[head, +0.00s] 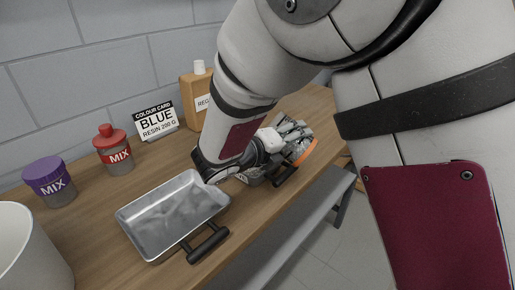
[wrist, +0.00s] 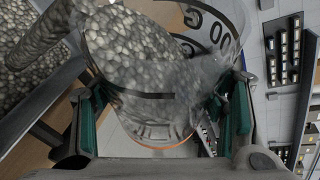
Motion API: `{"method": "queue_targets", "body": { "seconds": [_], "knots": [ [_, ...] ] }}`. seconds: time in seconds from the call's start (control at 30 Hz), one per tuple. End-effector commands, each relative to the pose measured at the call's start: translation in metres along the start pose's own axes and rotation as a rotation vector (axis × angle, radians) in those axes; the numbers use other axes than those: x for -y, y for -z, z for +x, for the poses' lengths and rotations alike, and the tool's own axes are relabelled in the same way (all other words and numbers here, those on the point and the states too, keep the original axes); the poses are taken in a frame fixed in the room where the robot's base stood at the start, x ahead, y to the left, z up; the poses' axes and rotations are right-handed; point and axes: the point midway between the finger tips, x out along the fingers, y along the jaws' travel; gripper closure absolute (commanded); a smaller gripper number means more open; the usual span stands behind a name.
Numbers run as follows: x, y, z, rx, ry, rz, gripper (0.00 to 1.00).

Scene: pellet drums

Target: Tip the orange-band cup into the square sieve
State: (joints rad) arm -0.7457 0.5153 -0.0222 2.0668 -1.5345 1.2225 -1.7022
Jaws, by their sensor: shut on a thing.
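My gripper (wrist: 165,112) is shut on a clear cup (wrist: 130,50) with pale pellets inside. The cup's orange band (wrist: 165,146) shows at the bottom of the wrist view and in the head view (head: 304,153). The cup lies strongly tilted, its orange-band end to the right in the head view. Grey pellets (wrist: 35,85) lie beyond the cup at the left of the wrist view, inside a dark-edged container. In the head view a container with a black handle (head: 286,174) is under my gripper (head: 285,140), mostly hidden; I cannot tell if it is the square sieve.
A rectangular metal tray (head: 128,217) with a black handle stands on the wooden bench (head: 105,192), left of my gripper. Behind it are purple-lidded (head: 50,182) and red-lidded (head: 113,150) MIX jars, a BLUE card (head: 156,123) and an amber bottle (head: 195,95). A white bucket (head: 25,250) is at left.

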Motion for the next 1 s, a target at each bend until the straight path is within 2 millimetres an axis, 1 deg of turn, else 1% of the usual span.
{"method": "queue_targets", "body": {
  "seconds": [1.0],
  "knots": [
    [0.0003,-0.0013,-0.0006,-0.014,0.044,-0.102,0.73]
  ]
}}
